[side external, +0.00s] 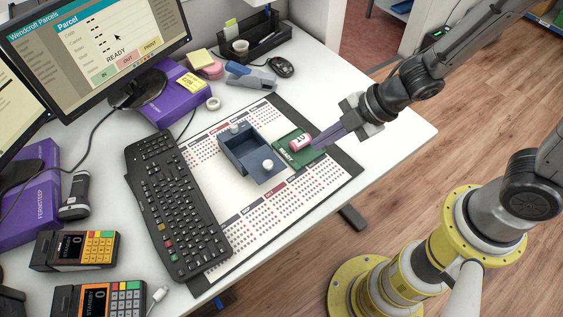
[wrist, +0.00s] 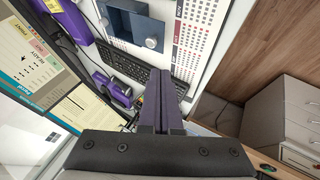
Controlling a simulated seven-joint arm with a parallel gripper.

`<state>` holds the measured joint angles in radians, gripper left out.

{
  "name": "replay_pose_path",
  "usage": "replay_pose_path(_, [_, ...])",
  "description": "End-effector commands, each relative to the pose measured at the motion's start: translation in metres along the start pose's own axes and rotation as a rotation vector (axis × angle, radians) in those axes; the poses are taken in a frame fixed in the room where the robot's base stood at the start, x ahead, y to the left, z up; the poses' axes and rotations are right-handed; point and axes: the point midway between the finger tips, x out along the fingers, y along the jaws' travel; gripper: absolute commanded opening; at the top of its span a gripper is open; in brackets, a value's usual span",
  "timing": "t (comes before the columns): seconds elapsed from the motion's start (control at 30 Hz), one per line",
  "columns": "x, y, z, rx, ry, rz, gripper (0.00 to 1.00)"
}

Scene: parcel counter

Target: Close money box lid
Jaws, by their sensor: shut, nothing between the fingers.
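The blue-grey money box (side external: 237,158) stands on the desk mat, with its hollow inside showing at the top. A pale round knob (side external: 267,165) is on its near right part, and another knob (side external: 234,128) is at the far end. I cannot clearly tell the lid from the body. The box also shows at the top of the wrist view (wrist: 146,30). My gripper (side external: 319,143) is shut and empty, to the right of the box. Its purple fingers (wrist: 160,100) lie side by side. In the side view their tips are close to a pink-and-white roll (side external: 300,142); contact is unclear.
The roll lies on a green pad (side external: 287,155) beside the box. A black keyboard (side external: 177,200) is to the left. A stapler (side external: 250,78) and a desk organiser (side external: 255,38) stand behind. The calendar mat (side external: 285,205) is clear in front of the box.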

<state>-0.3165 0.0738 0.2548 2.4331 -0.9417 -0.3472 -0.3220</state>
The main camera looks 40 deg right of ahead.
Motion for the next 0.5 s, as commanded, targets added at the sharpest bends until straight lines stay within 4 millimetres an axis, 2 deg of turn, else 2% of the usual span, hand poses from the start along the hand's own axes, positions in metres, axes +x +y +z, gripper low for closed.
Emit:
replay_pose_path(0.03, [0.008,-0.01,0.0,-0.003,-0.004,-0.035,0.0])
replay_pose_path(0.13, [0.015,-0.02,0.0,-0.006,-0.008,-0.067,0.0])
replay_pose_path(0.33, [0.028,-0.023,-0.002,-0.008,-0.006,-0.073,0.0])
replay_pose_path(0.5, [0.055,-0.025,-0.001,-0.007,-0.008,-0.075,0.0])
